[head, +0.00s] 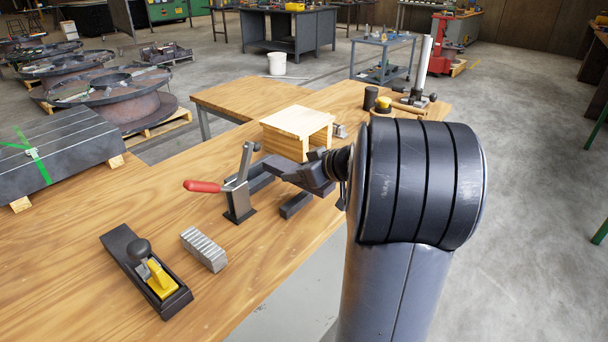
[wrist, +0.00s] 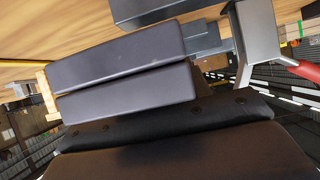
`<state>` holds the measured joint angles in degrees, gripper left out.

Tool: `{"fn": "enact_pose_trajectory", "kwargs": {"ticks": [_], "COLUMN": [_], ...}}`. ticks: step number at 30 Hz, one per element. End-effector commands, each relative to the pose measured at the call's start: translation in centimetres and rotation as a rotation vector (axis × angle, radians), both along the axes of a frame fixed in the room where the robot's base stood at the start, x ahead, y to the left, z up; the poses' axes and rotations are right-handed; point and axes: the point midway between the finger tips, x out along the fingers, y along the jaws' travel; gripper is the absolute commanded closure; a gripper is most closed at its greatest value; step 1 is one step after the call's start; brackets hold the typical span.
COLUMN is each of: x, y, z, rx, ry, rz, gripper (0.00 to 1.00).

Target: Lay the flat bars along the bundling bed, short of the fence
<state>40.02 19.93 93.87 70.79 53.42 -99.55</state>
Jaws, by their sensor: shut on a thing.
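My gripper (head: 308,176) is low over the wooden bench, beside the upright clamp with the red handle. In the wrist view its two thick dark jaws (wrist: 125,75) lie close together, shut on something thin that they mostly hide. A grey piece (wrist: 202,38) shows just past the jaw ends; I cannot tell whether it is the held bar or part of the bed. Dark steel lengths (head: 256,176) lie between clamp and gripper, and a short dark bar (head: 296,205) lies in front. I cannot clearly tell bed from fence there.
The clamp (head: 239,202) stands close left of my gripper; its red handle (head: 203,186) points left. An open wooden box (head: 298,128) stands behind. A ribbed grey metal block (head: 204,249) and a hand plane (head: 147,270) lie at front left. The bench left of the box is clear.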

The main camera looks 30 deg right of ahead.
Motion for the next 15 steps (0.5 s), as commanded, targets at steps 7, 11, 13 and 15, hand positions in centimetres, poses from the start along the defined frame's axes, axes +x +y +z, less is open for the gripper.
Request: {"fn": "enact_pose_trajectory", "kwargs": {"ticks": [7, 11, 13, 15], "x": [0.2, 0.3, 0.3, 0.3], "y": [2.4, 3.6, 3.6, 3.5], "z": [0.2, 0.2, -0.4, -0.7], "rx": [-0.003, -0.001, -0.002, -0.001], "ry": [-0.008, -0.009, -0.009, -0.008], "rz": [0.001, 0.000, -0.002, -0.003], "gripper": [1.00, 1.00, 1.00, 1.00]}}
